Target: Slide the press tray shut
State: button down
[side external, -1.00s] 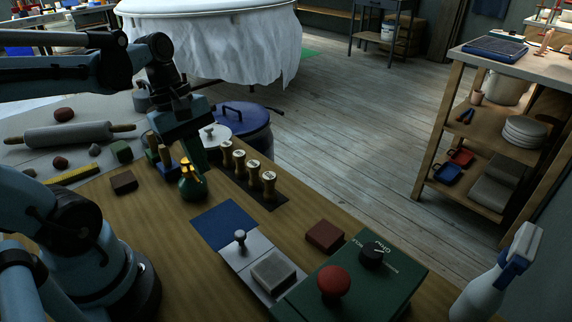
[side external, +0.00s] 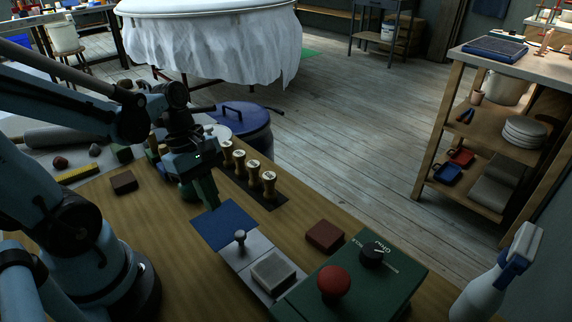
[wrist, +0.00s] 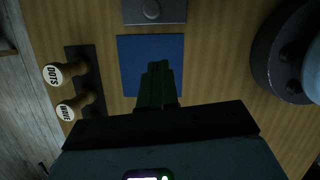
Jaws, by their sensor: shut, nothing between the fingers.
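The press tray (side external: 234,257) is a grey slide sticking out of the green press (side external: 350,283). It has a small upright knob (side external: 240,238) near its outer end and carries a pale square block (side external: 273,271). A blue mat (side external: 224,225) lies at the tray's outer end. My gripper (side external: 212,205) is shut and empty, pointing down over the mat's far edge, apart from the knob. In the wrist view the closed fingers (wrist: 158,72) are over the blue mat (wrist: 135,60), and the tray's end with its knob (wrist: 151,9) shows at the top edge.
Wooden stamps (side external: 254,172) stand in a dark strip beside the mat. A brown block (side external: 325,236) lies beside the tray. The press has a red button (side external: 333,281) and a black dial (side external: 373,254). A spray bottle (side external: 493,277) stands at the right. Bare wood lies left of the tray.

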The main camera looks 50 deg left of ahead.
aim_at(276, 275)
jog(key=shift+x, duration=0.9)
jog(key=shift+w+d+f, duration=0.15)
jog(key=shift+d, duration=0.85)
jog(key=shift+w+d+f, duration=0.15)
jog(key=shift+d, duration=0.8)
jog(key=d, duration=1.3)
jog(key=shift+a, duration=0.15)
jog(key=a, duration=0.4)
jog(key=shift+s+r, duration=0.3)
jog(key=shift+r, duration=0.05)
jog(key=v, duration=0.9)
jog(key=w+a+m+t+y, duration=0.3)
jog(key=w+a+m+t, duration=0.3)
jog(key=m, duration=1.3)
jog(key=shift+w+a+m+t+y, duration=0.35)
jog(key=shift+w+a, duration=0.2)
jog(key=shift+a, duration=0.5)
